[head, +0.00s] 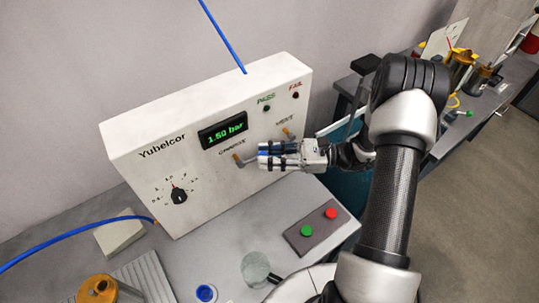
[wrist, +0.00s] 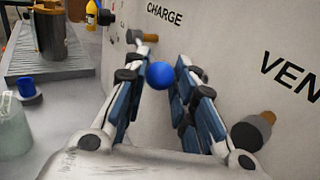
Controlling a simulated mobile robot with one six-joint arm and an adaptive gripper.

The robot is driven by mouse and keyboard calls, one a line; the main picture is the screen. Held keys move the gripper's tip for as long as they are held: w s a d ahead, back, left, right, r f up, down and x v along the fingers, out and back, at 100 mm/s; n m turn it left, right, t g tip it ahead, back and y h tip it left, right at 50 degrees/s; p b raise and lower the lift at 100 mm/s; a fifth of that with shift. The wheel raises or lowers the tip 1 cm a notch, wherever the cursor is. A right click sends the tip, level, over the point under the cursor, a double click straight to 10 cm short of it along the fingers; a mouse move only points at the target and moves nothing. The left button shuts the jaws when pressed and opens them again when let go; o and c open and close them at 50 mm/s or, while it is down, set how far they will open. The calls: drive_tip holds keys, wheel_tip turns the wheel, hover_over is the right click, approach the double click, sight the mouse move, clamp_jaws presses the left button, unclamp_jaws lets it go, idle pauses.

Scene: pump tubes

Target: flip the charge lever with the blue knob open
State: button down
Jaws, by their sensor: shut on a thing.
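The white Yubelcor box (head: 140,155) carries a charge lever (head: 240,160) below its CHARGE label, with a brass-coloured pivot (wrist: 146,37) on the panel. The lever's blue knob (wrist: 160,75) sits between the two fingers of my gripper (head: 266,158), near their tips. My gripper (wrist: 160,82) is shut on the knob, in front of the panel. The fingers hide most of the lever, so its exact angle is hard to tell. The display (head: 224,132) reads 1.50 bar.
The vent lever (head: 287,134) is just above and right of my gripper; its brass part (wrist: 263,122) is close beside the right finger. Below are a button box (head: 312,232) with red and green buttons, a clear cup (head: 255,268) and a blue cap (head: 206,293).

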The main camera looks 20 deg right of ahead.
wheel_tip(320, 180, up, 2)
drive_tip(key=h+p, duration=0.1)
drive_tip(key=p, duration=0.1)
drive_tip(key=n+h+p, duration=0.1)
drive_tip(key=p, duration=0.1)
drive_tip(key=shift+r+n+g+h, duration=0.2)
drive_tip(key=shift+n+g+h, duration=0.1)
drive_tip(key=c, duration=1.6)
unclamp_jaws()
drive_tip(key=v, duration=1.2)
drive_tip(key=shift+d+f, duration=0.1)
